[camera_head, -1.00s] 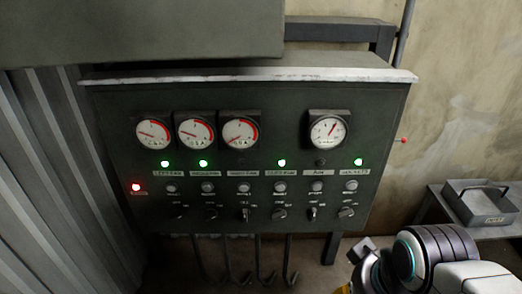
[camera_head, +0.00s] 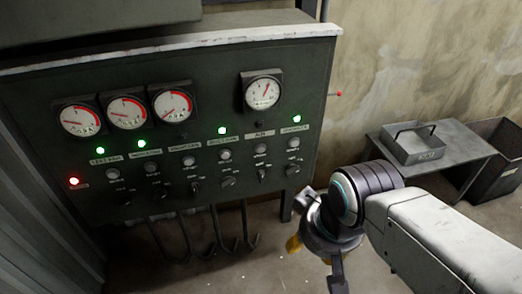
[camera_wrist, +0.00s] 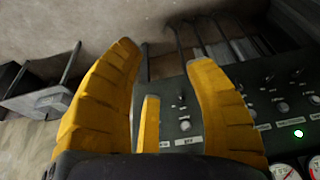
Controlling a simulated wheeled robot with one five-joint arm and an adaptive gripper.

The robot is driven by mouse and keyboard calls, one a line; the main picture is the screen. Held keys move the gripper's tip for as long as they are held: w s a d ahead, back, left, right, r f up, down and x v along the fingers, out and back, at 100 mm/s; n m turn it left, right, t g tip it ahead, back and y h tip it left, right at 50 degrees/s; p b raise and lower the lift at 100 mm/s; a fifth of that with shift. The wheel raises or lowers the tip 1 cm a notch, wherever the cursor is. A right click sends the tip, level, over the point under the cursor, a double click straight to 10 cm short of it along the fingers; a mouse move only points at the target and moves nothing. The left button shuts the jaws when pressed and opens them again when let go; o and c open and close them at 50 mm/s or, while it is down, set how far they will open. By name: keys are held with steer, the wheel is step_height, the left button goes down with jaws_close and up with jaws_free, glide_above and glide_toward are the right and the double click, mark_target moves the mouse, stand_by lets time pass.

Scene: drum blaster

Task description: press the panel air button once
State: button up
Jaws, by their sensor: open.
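The grey control panel (camera_head: 75,85) fills the left of the head view. Its column labelled AIR (camera_head: 259,134) is second from the right, below the round gauge (camera_head: 262,92). The small round air button (camera_head: 261,148) sits under that label, with a knob below it. In the wrist view the panel appears upside down, and what looks like the air button (camera_wrist: 184,125) shows between my yellow fingers. My gripper (camera_head: 300,232) is open and empty, right of and below the panel's right edge in the head view. In the wrist view my gripper's fingers (camera_wrist: 165,55) are spread, apart from the button.
Other buttons and knobs sit close beside the air button, with several green lamps and one red lamp (camera_head: 73,181). Hooks (camera_head: 215,235) hang below the panel. A metal tray (camera_head: 415,148) stands on a low table at right, beside a dark bin (camera_head: 503,150). Floor between is clear.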

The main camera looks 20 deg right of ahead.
jaws_close()
stand_by(1.1)
steer(key=c, duration=0.8)
jaws_free()
